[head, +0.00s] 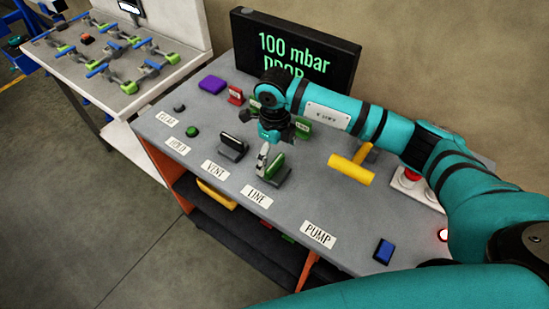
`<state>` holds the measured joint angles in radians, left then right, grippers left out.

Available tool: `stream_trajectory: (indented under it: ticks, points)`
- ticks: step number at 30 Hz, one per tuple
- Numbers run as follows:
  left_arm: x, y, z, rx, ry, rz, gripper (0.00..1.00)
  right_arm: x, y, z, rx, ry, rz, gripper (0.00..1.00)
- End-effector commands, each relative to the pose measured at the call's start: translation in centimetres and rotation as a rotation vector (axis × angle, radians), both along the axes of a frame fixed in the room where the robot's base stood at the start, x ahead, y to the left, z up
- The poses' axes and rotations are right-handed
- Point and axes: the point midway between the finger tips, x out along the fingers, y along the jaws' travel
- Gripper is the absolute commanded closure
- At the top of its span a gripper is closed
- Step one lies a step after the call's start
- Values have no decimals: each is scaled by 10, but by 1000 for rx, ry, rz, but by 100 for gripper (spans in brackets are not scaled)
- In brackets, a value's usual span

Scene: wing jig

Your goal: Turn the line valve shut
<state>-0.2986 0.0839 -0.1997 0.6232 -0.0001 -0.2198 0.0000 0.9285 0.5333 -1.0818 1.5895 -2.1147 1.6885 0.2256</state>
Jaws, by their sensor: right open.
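The line valve (278,167) stands on the bench behind the LINE label (257,197). It has an upright handle with a green face on a dark base. My right gripper (263,160) points down at the left side of this handle, and its jaws are open. A grey finger overlaps the handle's left edge in the picture; I cannot tell whether it touches. The wrist hides part of the bench behind it. My left gripper is not in view.
The vent valve (233,147), with a dark handle, stands close left of the gripper. A yellow T-handle (352,168) is to the right, behind the PUMP label (318,235). A black screen (337,62) reading "100 mbar" stands behind. A blue button (384,250) sits at front right.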

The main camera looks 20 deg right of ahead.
Motion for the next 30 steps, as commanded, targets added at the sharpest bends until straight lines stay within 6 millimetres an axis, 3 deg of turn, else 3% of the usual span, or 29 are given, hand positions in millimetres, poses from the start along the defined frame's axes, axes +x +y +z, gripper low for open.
stream_trajectory:
  ticks: [3,9,20,30]
  points:
    - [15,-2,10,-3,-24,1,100,-2,1,-20,-1,4,2,0]
    - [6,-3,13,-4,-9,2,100,0,1,-40,0,1,1,0]
    - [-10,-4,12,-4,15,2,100,0,1,-46,1,-1,2,1]
    - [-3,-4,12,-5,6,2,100,0,0,-45,1,-1,2,46]
